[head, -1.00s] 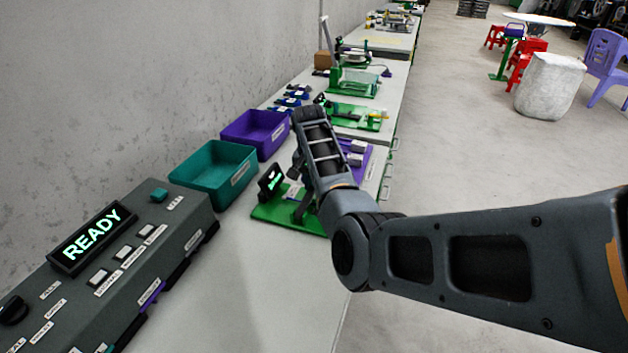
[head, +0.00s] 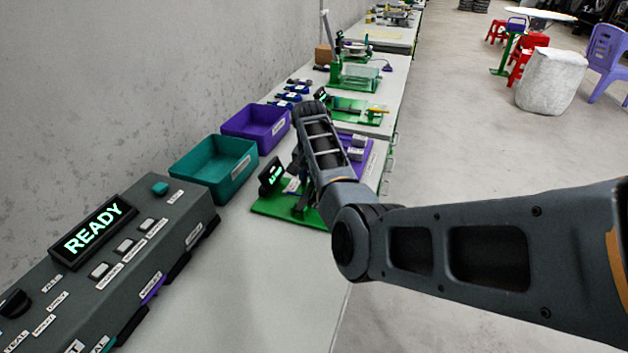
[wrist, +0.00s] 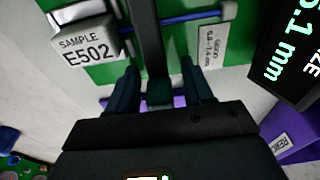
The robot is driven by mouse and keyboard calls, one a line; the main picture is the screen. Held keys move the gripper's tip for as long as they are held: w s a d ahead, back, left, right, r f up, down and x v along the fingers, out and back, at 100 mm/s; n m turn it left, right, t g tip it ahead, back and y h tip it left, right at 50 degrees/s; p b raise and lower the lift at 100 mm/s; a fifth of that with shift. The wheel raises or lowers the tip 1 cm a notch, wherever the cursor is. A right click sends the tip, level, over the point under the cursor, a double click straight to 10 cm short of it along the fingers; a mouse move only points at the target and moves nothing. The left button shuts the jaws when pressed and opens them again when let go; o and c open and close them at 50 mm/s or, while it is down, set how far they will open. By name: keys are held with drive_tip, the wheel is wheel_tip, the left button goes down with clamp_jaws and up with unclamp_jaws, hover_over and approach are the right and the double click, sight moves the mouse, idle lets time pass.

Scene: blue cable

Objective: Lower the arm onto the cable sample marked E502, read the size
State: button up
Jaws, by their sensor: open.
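In the wrist view, a white block marked SAMPLE E502 (wrist: 90,45) stands on a green base (wrist: 150,70), with a blue cable (wrist: 180,19) running right from it. A dark lever arm (wrist: 148,35) crosses over the cable; whether it touches is unclear. In the head view, my arm partly hides the green base (head: 270,207) beside the screen (head: 271,175).
A teal bin (head: 215,168) and a purple bin (head: 256,125) stand behind the green base, against the wall. A grey console (head: 110,255) reading READY is at the left. Other stations line the bench further back. The near bench top (head: 270,280) is clear.

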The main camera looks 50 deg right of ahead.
drive_tip(key=shift+r, duration=0.1)
drive_tip(key=r, duration=0.5)
drive_tip(key=a+r, duration=0.1)
drive_tip(key=r, duration=0.1)
drive_tip(key=shift+s+r, duration=0.2)
drive_tip(key=shift+r, duration=0.1)
drive_tip(key=shift+s+f, duration=0.1)
